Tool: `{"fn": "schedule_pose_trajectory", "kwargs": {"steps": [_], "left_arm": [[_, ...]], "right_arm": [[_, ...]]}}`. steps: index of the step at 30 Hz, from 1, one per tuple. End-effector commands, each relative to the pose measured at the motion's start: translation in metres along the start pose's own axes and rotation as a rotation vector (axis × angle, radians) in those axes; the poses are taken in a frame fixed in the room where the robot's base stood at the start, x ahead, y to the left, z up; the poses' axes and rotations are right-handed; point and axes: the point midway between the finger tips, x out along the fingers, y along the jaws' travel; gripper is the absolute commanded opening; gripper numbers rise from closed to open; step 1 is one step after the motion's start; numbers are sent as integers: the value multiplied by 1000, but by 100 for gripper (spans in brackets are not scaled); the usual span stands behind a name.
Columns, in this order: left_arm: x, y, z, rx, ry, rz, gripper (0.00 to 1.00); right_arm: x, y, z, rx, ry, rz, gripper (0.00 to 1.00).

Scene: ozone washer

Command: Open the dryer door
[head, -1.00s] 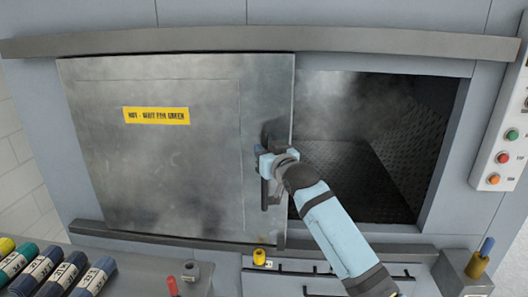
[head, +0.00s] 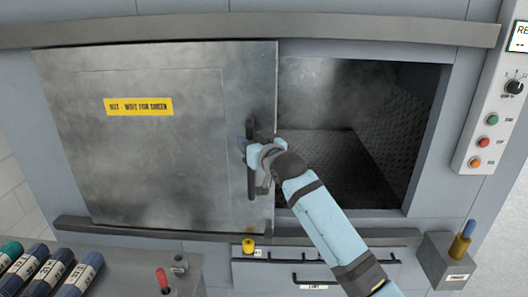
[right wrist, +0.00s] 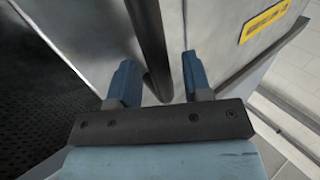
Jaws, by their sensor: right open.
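The dryer door (head: 150,160) is a grey metal sliding panel with a yellow "HOT - WAIT FOR GREEN" label (head: 138,107). It covers the left part of the dryer mouth, and the right part stands open on a dark chamber (head: 365,130). A dark vertical handle (head: 251,187) is near the door's right edge. My right gripper (head: 246,152) is at the handle with its jaws open. In the right wrist view, the handle (right wrist: 150,45) runs down between the two blue fingers (right wrist: 160,78), closer to the left one. Contact is unclear. My left gripper is not in view.
A rail (head: 330,28) runs above the door and a sill (head: 150,232) below it. A control panel (head: 490,120) with coloured buttons is at the right. Dark labelled rolls (head: 45,275) lie at the lower left. A yellow knob (head: 249,246) sits under the door.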

Motion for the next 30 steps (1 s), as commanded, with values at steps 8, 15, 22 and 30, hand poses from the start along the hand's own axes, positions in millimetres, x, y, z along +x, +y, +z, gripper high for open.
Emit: {"fn": "schedule_pose_trajectory", "kwargs": {"steps": [8,15,22,30], "left_arm": [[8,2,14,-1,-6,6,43],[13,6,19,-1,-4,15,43],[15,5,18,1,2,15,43],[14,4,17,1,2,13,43]], "right_arm": [[-60,1,4,0,1,1,45],[-107,0,2,-1,1,-1,45],[-127,0,1,0,-1,0,45],[-128,0,1,1,-1,0,45]]}}
